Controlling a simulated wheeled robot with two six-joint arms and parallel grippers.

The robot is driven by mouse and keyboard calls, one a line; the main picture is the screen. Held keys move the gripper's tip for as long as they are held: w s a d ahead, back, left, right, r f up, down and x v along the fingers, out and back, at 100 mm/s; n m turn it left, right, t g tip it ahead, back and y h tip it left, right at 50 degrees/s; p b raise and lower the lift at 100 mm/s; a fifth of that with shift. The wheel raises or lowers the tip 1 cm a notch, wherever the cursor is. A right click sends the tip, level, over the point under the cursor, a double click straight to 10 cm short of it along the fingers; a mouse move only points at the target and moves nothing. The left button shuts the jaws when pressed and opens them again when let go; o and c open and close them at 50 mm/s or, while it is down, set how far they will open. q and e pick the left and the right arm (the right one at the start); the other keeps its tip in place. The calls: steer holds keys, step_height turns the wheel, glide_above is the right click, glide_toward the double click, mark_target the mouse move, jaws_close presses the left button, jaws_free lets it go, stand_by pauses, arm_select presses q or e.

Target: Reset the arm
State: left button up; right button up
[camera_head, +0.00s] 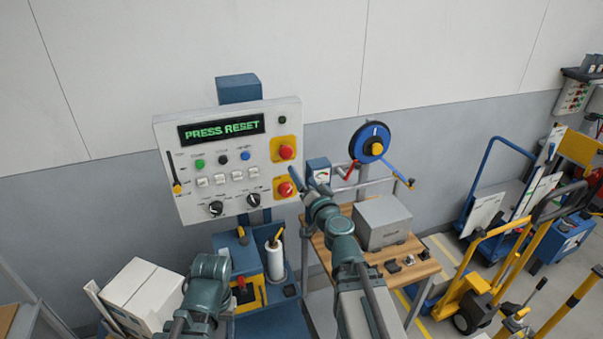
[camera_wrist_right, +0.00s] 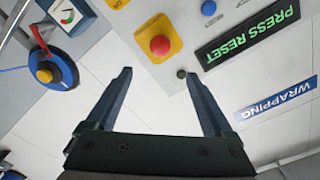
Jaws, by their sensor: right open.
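A pale control panel (camera_head: 178,205) hangs on the wall side, and its dark display (camera_head: 221,128) reads PRESS RESET in green. It has green (camera_head: 199,164), black (camera_head: 222,160) and blue (camera_head: 246,155) buttons, an upper red button (camera_head: 287,152) and a lower red button (camera_head: 285,188), both on yellow plates. My right gripper (camera_head: 299,181) is in front of the panel's right edge, by the lower red button. In the right wrist view its jaws (camera_wrist_right: 158,74) are open and empty, with a red button (camera_wrist_right: 160,45) beyond them. My left gripper is not visible, only its arm.
A blue hand wheel (camera_head: 370,142) with a red lever stands right of the panel. Below it a wooden table (camera_head: 414,268) bears a grey box (camera_head: 381,222). White cartons (camera_head: 143,288) stand lower left. Yellow and blue trolleys (camera_head: 484,272) stand at right.

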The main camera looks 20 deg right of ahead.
steer(key=shift+w, duration=0.1)
stand_by(0.3)
steer(key=s+a+f+n+g+y, duration=0.2)
steer(key=a+f+n+g+y, duration=0.15)
steer(key=a+f, duration=0.2)
steer(key=s+a+f+n+g+y, duration=0.25)
steer(key=a+f+n+g, duration=0.2)
steer(key=a, duration=0.25)
steer(key=s+d+f+g+h+b, duration=0.1)
steer(key=s+d+f+g+h, duration=0.3)
steer(key=s+f, duration=0.3)
steer(key=s+d+f+g+h+b, duration=0.1)
steer(key=s+d+f+g+h, duration=0.15)
steer(key=s+f+g, duration=0.4)
steer(key=s+a+f+n+h+b, duration=0.1)
steer(key=s+a+f+n+b, duration=0.2)
steer(key=s+a+f+b, duration=0.3)
steer(key=a+f+b, duration=0.3)
steer(key=a, duration=0.1)
steer(key=shift+s+a+f+h, duration=0.35)
steer(key=shift+f, duration=0.05)
